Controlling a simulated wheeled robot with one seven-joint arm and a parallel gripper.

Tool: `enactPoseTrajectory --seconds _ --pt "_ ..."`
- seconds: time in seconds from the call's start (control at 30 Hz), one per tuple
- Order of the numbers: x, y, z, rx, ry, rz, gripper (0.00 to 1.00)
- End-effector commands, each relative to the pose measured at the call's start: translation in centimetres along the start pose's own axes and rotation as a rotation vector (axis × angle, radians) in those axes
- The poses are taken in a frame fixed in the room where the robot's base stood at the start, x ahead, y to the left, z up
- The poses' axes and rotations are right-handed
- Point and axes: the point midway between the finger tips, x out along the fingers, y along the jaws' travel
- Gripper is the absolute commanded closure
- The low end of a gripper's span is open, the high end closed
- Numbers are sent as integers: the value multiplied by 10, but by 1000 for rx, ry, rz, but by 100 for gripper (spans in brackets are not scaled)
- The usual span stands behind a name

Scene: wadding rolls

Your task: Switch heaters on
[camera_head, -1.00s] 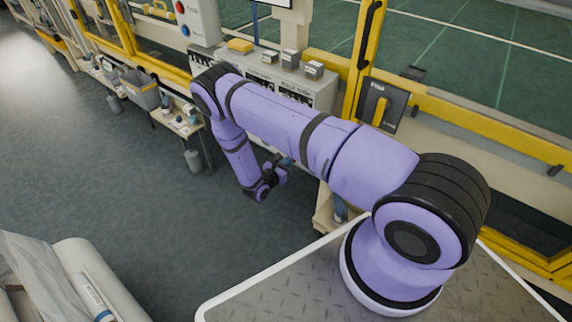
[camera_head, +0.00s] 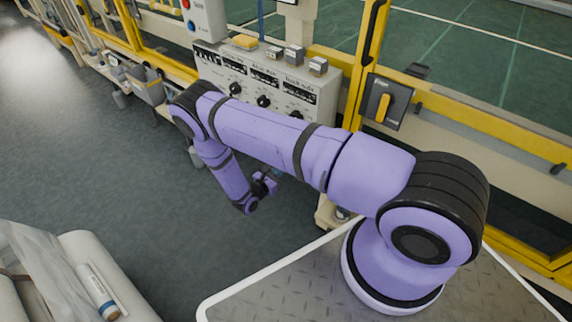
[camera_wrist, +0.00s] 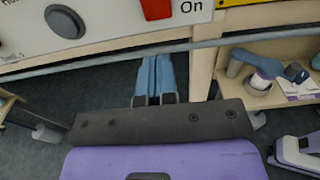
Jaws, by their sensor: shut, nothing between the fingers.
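The pale control panel (camera_head: 225,85) stands behind my arm in the head view. Its face has labelled meters and a row of black knobs, including one knob (camera_head: 263,101) near the middle; my arm hides its lower part. In the wrist view, the panel's lower edge (camera_wrist: 115,32) crosses the top, with a black knob (camera_wrist: 65,22) at left and a red switch (camera_wrist: 155,8) beside the word "On", cut by the frame. My gripper (camera_wrist: 155,62) has its blue fingers together, empty, below the panel edge in the picture and apart from the switch. It is also low in the head view (camera_head: 275,177).
A grey rail (camera_wrist: 100,63) runs across below the panel. A shelf (camera_wrist: 270,95) with tools is at right in the wrist view. A dark box with a yellow handle (camera_head: 383,106) is right of the panel. Small boxes (camera_head: 295,54) sit on top. Open floor (camera_head: 100,190) lies left.

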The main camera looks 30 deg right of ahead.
Motion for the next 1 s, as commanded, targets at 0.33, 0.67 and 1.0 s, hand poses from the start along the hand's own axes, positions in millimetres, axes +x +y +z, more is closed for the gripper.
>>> enactPoseTrajectory --seconds 0.33,0.67,1.0 --pt "-53 0 -9 0 1 2 100" --pt "-60 0 -10 0 1 1 100" --pt "-60 0 -10 1 1 0 100"
